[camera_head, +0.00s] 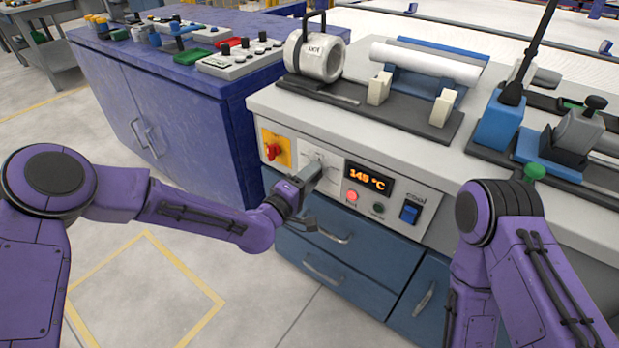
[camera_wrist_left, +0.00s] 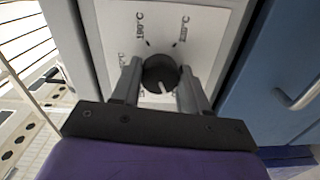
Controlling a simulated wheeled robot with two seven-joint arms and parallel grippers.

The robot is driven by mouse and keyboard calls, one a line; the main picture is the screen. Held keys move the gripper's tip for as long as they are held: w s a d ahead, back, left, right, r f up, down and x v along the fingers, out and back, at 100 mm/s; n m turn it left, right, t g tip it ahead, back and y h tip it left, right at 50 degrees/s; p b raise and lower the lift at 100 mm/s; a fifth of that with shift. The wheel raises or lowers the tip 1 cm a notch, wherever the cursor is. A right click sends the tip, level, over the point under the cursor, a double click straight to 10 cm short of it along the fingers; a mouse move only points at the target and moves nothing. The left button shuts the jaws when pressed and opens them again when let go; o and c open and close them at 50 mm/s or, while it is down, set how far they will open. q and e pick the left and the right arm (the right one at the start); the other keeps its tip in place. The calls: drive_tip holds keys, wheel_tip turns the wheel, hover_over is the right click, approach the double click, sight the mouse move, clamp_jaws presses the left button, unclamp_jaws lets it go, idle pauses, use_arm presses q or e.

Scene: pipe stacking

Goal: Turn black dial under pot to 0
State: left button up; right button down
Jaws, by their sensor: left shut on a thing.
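The black dial (camera_wrist_left: 160,74) sits on a pale panel with temperature marks, and its white pointer line faces the lower right in the left wrist view. My left gripper (camera_wrist_left: 158,84) has a finger on each side of the dial and is shut on it. In the head view my left gripper (camera_head: 314,170) reaches the front panel and hides the dial. The pot (camera_head: 314,56), a pale cylinder with a black handle, stands on the worktop above the panel. My right arm comes in at the right, with its gripper out of view.
An orange display (camera_head: 369,178) reads 145 °C. A red emergency knob (camera_head: 272,150) is left of my left gripper, and a blue switch (camera_head: 409,213) is to the right. Blue drawers (camera_head: 338,236) with handles lie below. A white roll (camera_head: 425,63) rests on supports on the worktop.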

use_arm(q)
drive_tip(key=shift+n, duration=0.6)
drive_tip(key=o, duration=1)
drive_tip(key=shift+o, duration=0.2)
drive_tip(key=shift+s+a, duration=0.1)
drive_tip(key=v, duration=1)
drive_tip(key=shift+a, duration=0.1)
